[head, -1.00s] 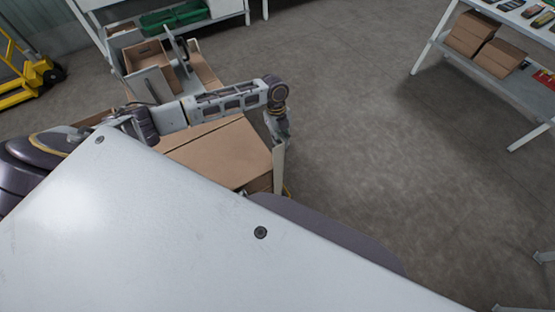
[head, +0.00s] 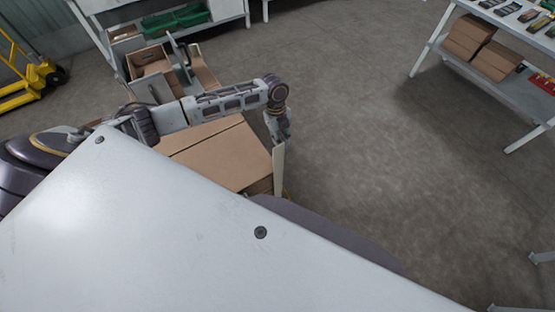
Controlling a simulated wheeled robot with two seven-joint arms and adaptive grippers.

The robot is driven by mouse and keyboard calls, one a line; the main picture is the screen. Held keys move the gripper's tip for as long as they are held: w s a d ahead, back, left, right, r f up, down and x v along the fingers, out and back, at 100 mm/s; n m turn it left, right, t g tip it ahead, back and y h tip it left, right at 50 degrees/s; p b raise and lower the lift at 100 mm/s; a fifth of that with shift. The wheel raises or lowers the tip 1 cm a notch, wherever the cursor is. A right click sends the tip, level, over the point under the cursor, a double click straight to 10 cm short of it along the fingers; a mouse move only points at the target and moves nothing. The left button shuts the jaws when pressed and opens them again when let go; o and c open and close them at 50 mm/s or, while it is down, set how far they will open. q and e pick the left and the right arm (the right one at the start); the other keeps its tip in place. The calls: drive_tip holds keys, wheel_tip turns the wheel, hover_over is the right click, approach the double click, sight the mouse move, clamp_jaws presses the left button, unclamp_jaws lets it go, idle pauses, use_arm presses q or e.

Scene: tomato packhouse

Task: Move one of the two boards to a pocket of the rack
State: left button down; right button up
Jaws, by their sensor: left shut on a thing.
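My left gripper (head: 279,133) is at the middle of the head view, at the end of the arm that comes in from the left. It is shut on a pale, thin board (head: 278,170) that hangs below it, seen nearly edge-on. The board's lower end is partly hidden behind my own body. The second board cannot be made out for sure. White upright panels (head: 182,72) stand at the back left; I cannot tell whether they are the rack. My right gripper is not in view.
A large closed cardboard box (head: 215,150) lies just left of the board, under my left arm. An open carton (head: 153,62) and a white table with green crates (head: 176,20) are at the back left. A white table (head: 440,45) stands at the right. The floor between is clear.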

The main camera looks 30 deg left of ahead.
use_arm(q)
drive_tip(key=shift+r+p, duration=0.3)
drive_tip(key=shift+r, duration=0.15)
drive_tip(key=shift+d, duration=0.15)
drive_tip(key=w+d+r, duration=0.1)
drive_tip(key=w+d, duration=0.1)
drive_tip(key=d, duration=0.8)
drive_tip(key=shift+w+p, duration=0.35)
drive_tip(key=shift+p, duration=0.1)
idle(1.0)
idle(0.5)
